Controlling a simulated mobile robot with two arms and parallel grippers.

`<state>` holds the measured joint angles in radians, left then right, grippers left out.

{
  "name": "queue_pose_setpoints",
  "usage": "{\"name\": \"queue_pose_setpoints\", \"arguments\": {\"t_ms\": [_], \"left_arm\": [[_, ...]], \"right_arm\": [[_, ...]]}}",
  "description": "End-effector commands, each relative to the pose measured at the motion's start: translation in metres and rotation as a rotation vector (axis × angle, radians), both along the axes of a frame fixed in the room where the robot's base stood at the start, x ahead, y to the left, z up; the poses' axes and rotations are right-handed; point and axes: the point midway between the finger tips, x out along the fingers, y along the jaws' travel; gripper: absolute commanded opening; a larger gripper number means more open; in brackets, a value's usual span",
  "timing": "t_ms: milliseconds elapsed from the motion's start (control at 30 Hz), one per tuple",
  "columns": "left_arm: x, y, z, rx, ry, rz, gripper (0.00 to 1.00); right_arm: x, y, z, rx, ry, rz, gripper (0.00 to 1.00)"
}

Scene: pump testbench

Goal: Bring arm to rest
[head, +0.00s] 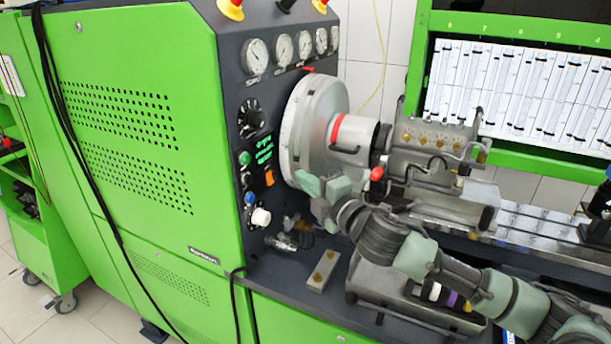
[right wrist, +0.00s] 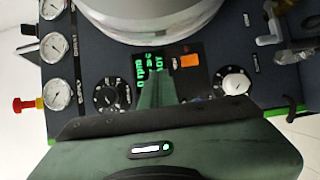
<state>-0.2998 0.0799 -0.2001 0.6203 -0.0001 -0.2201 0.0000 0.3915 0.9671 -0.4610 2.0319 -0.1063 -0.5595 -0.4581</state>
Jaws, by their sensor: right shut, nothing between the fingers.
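My right arm (head: 400,245) reaches in from the lower right of the head view. My right gripper (head: 312,184) is shut and empty, in front of the control panel (head: 258,185) and just below the large round flywheel (head: 308,125). I cannot tell whether it touches anything. In the right wrist view the grey-green gripper body (right wrist: 180,150) fills the bottom, and the panel's green display (right wrist: 145,75) and orange switch (right wrist: 189,61) show beyond it. My left gripper is out of view.
The metal pump (head: 430,140) sits right of the flywheel, behind my arm. Pressure gauges (head: 256,56) line the panel top. A metal block (head: 323,271) lies on the bench ledge. The green cabinet (head: 130,50) fills the left. A rack of glass tubes (head: 520,90) stands behind.

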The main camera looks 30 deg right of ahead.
Motion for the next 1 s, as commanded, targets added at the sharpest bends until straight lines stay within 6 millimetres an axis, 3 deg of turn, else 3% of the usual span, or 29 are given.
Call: {"name": "queue_pose_setpoints", "arguments": {"t_ms": [167,667,767,867,1000], "left_arm": [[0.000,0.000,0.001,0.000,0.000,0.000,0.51],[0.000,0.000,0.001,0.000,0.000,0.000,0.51],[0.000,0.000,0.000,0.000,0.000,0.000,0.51],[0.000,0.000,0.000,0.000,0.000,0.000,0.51],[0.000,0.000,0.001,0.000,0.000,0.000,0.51]], "right_arm": [[0.000,0.000,0.008,0.000,0.001,0.000,0.00],[-0.001,0.002,0.003,0.010,0.009,-0.001,0.00],[-0.009,0.011,-0.021,0.078,0.064,-0.015,0.00],[-0.030,0.027,-0.069,0.225,0.184,-0.062,0.00],[-0.087,0.048,-0.154,0.502,0.429,-0.205,0.00]]}}
